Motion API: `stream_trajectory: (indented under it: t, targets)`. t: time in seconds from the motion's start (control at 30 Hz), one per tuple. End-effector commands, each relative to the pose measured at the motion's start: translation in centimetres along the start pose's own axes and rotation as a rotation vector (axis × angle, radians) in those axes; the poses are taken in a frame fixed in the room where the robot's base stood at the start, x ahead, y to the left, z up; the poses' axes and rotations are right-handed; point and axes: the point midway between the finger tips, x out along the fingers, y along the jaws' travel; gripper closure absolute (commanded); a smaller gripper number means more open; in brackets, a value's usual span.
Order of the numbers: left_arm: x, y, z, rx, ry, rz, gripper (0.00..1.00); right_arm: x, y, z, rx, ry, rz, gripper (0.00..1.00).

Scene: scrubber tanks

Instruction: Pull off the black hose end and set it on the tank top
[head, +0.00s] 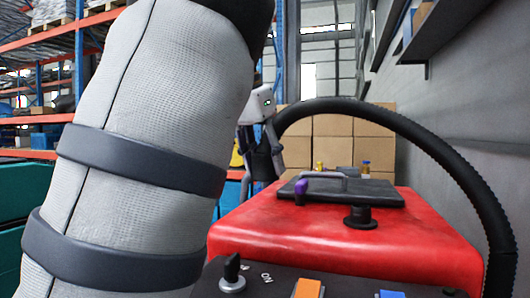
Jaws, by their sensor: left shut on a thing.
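The black ribbed hose (400,117) arches from my left gripper over to the right and drops past the tank's right side. My left gripper (261,165), small beyond my large grey forearm, points down behind the tank's far left edge. It is shut on the black hose end (262,155), mostly hidden between its fingers. I cannot tell whether the end touches anything below. The red tank (330,245) has a broad top with a short black round fitting (360,218) near its middle. My right gripper is out of view.
A black lid (365,193) with a grey handle and a purple part covers the tank's back. The control panel (335,287) is in front, with orange and blue switches. Cardboard boxes (333,138) and shelving (40,120) stand behind.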

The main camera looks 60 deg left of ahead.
Motion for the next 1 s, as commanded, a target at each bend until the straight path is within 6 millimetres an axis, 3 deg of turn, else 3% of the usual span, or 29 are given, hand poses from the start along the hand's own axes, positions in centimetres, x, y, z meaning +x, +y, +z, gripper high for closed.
stream_trajectory:
  t: [1.0]
  targets:
    - [4.9,0.0,2.0,0.000,0.000,0.001,0.91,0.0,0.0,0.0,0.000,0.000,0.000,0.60]
